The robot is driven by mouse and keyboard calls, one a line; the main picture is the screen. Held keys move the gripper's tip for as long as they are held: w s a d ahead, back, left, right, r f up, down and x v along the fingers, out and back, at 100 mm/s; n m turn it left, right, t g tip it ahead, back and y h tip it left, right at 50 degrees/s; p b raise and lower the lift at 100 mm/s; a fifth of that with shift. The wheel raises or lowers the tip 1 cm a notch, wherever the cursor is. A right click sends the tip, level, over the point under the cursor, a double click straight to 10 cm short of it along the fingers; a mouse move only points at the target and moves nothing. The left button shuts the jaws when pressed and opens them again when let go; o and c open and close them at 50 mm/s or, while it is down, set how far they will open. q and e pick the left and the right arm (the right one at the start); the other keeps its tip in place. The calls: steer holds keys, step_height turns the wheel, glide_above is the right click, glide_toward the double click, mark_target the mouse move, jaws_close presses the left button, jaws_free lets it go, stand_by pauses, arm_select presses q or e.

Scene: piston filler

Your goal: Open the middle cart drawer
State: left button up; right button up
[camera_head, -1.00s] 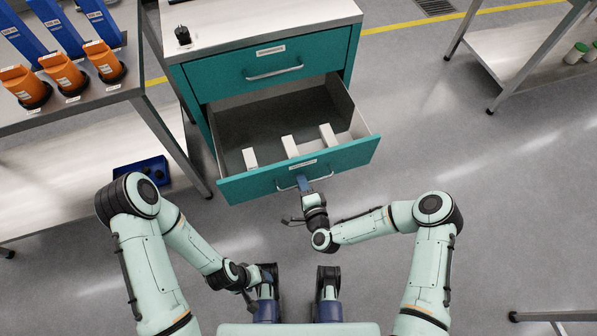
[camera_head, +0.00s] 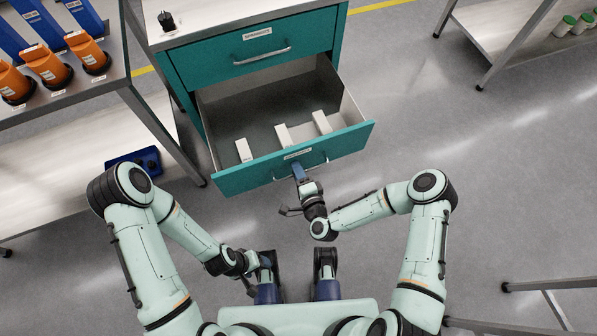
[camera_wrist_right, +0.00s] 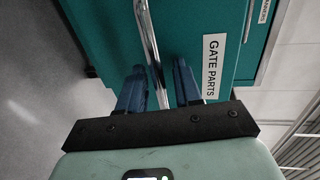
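The teal cart's middle drawer (camera_head: 240,180) is pulled well out below the shut top drawer (camera_head: 225,68). White blocks stand inside it. Its silver handle (camera_head: 314,167) also shows in the right wrist view (camera_wrist_right: 147,35), beside the drawer's "GATE PARTS" label (camera_wrist_right: 211,66). My right gripper (camera_head: 298,170) is at this handle.
A bench (camera_head: 115,78) with orange and blue devices stands left of the cart, with a blue box (camera_head: 118,168) on its lower shelf. A shelf table (camera_head: 500,45) with green-capped jars is at the upper right. Another metal frame (camera_head: 545,286) is at the lower right. Floor right of the drawer is clear.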

steer(key=p+v, duration=0.1)
steer(key=v, duration=1.2)
steer(key=shift+s, duration=0.2)
